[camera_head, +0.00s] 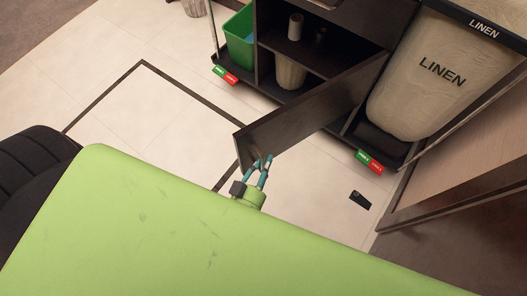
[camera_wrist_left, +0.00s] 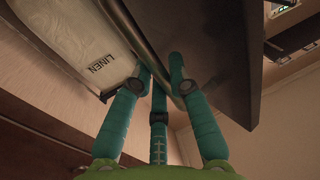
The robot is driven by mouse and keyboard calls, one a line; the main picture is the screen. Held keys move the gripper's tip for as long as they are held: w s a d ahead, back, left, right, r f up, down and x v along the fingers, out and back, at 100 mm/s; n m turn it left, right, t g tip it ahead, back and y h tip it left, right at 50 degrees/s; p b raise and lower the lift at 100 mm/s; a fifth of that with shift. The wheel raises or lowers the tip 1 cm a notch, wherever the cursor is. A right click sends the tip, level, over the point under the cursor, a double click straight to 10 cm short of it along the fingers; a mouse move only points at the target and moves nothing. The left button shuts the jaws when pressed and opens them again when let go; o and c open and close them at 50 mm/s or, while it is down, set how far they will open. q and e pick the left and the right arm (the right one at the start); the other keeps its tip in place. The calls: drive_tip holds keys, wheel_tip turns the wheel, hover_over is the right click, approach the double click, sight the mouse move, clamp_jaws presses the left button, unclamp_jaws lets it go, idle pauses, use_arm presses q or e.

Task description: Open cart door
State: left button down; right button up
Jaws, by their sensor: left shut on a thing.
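The cart door (camera_head: 310,105) is a dark panel swung out from the dark cart (camera_head: 262,50); the shelves behind it show. My left gripper (camera_head: 262,166) is at the door's free outer end, low in the head view. In the left wrist view, the teal fingers (camera_wrist_left: 160,75) are shut on a metal bar handle (camera_wrist_left: 138,32) running along the door's dark face (camera_wrist_left: 225,60). The handle is hidden in the head view. My right gripper is in neither view.
A linen bag (camera_head: 435,75) hangs at the cart's right end. A green bin (camera_head: 239,40) stands at its left. Cups sit on the shelves. A small dark object (camera_head: 360,200) lies on the floor. A wooden panel (camera_head: 470,150) stands at right. Tiled floor left of the door is clear.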

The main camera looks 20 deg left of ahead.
use_arm(q)
drive_tip(key=shift+w+d, duration=0.1)
drive_tip(key=shift+w, duration=0.05)
drive_tip(key=c, duration=1.2)
unclamp_jaws()
drive_tip(key=shift+o, duration=0.2)
drive_tip(key=s, duration=1.2)
drive_tip(key=shift+a, duration=0.2)
